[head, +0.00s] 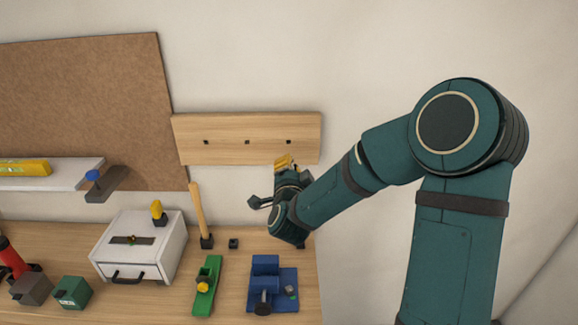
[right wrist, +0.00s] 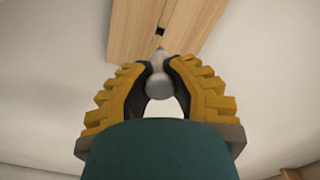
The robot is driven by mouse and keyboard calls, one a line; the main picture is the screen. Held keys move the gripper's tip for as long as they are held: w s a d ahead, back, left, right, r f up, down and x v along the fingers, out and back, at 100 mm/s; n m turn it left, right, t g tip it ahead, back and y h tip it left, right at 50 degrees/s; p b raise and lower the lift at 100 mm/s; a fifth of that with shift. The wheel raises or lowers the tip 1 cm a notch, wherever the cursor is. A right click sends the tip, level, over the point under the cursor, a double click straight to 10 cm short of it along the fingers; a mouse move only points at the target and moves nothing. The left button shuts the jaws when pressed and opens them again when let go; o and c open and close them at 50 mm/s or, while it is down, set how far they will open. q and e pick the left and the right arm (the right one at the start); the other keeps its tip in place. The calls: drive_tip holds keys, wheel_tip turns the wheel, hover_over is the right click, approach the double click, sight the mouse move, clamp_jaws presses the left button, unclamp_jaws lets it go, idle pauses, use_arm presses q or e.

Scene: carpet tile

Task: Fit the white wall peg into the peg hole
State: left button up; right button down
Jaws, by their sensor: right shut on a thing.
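The wooden peg board (head: 245,122) is on the wall and has a row of 3 dark holes. My right gripper (head: 283,163) is at the board's lower edge, below the rightmost peg hole (head: 288,142). In the right wrist view, its yellow ribbed fingers (right wrist: 160,68) are shut on the pale wall peg (right wrist: 160,86). The peg's narrow tip points toward a dark hole (right wrist: 160,32) in the board and looks apart from it. In the head view the peg is hidden by the gripper. My left gripper is not in view.
Below, the bench (head: 225,300) holds a white drawer box (head: 150,262), an upright wooden-handled tool (head: 197,210), a green plane-like tool (head: 206,290) and a blue vise-like tool (head: 265,270). A white shelf (head: 60,178) is at left. Wall right of the board is bare.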

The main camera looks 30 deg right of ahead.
drive_tip(key=shift+f+b, duration=0.1)
drive_tip(key=shift+b, duration=0.35)
drive_tip(key=shift+b+x, duration=0.55)
drive_tip(key=shift+x, duration=2.35)
drive_tip(key=shift+b, duration=0.55)
drive_tip(key=shift+b, duration=0.35)
drive_tip(key=shift+b, duration=0.4)
drive_tip(key=shift+b+x, duration=0.5)
drive_tip(key=shift+x, duration=1.15)
